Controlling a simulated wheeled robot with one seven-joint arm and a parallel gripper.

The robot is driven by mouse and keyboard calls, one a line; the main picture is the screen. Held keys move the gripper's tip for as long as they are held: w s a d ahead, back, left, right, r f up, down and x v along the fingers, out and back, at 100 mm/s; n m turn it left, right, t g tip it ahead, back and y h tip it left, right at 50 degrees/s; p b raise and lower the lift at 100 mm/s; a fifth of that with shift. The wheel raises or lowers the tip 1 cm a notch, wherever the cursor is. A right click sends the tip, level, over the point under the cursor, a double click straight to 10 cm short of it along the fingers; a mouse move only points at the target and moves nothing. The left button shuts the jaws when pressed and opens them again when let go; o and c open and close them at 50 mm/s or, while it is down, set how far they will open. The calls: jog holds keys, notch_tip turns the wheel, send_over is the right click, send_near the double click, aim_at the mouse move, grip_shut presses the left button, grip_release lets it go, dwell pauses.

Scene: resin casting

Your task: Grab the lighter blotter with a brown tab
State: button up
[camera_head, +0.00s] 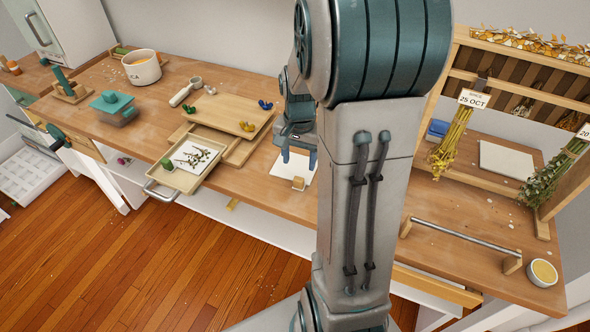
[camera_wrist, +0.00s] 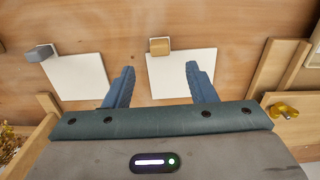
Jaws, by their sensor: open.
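The blotter with a brown tab is a white square sheet (camera_wrist: 180,86) with a tan-brown block tab (camera_wrist: 160,46) at its edge. In the head view its sheet (camera_head: 284,168) and tab (camera_head: 299,183) show near the counter's front edge, left of my arm. My gripper (camera_wrist: 160,70) is open and empty.
My arm hides the middle of the counter in the head view. A wooden board (camera_head: 225,112) with coloured clips and a tray (camera_head: 182,179) with a dried sprig lie left. Hanging flower bundles (camera_head: 452,140) and a metal rail (camera_head: 466,239) stand right.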

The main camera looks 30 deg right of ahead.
aim_at(299, 178)
notch_tip(299, 178, down, 8)
jog(key=shift+a+f, duration=0.1)
jog(key=c, duration=1.1)
